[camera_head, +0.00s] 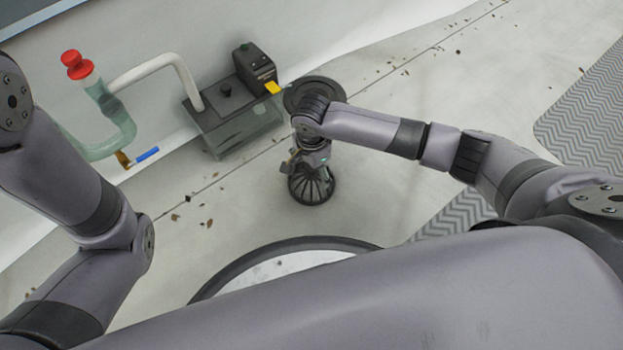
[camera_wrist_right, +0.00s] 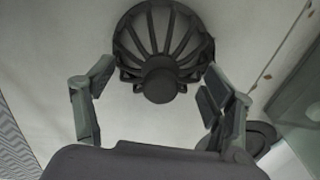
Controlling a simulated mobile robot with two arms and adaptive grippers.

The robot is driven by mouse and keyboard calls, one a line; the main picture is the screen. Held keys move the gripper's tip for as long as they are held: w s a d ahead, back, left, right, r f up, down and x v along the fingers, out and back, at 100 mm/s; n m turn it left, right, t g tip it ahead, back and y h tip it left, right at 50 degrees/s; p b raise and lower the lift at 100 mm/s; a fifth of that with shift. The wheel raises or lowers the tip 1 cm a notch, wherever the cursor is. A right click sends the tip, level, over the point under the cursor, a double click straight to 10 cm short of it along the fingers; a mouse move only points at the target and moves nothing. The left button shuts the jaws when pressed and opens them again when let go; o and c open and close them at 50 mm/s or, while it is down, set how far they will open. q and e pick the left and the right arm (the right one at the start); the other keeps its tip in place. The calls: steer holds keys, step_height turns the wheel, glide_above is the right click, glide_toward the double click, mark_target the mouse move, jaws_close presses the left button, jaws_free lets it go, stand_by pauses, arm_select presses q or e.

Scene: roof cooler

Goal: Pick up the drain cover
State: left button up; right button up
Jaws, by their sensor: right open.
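The drain cover is a dark ribbed dome (camera_head: 314,188) on the pale roof floor, below my right gripper in the head view. It also shows in the wrist view (camera_wrist_right: 163,40), with ribs spreading from a round knob. My right gripper (camera_head: 306,158) is open above it. In the wrist view the open fingers (camera_wrist_right: 158,78) stand on either side of the knob, with nothing held. I cannot tell whether they touch the cover. My left arm shows at the left of the head view, but its gripper is out of frame.
A dark round disc (camera_head: 296,98) lies beyond the gripper, partly hidden by my right arm. A clear box with a black lid (camera_head: 228,125), a pipe with a red cap (camera_head: 77,66) and scattered leaves are near the wall. Grey patterned mats (camera_head: 590,115) lie at right.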

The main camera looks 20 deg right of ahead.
steer(key=shift+c, duration=0.2)
steer(key=c, duration=1.5)
steer(key=shift+c, duration=0.2)
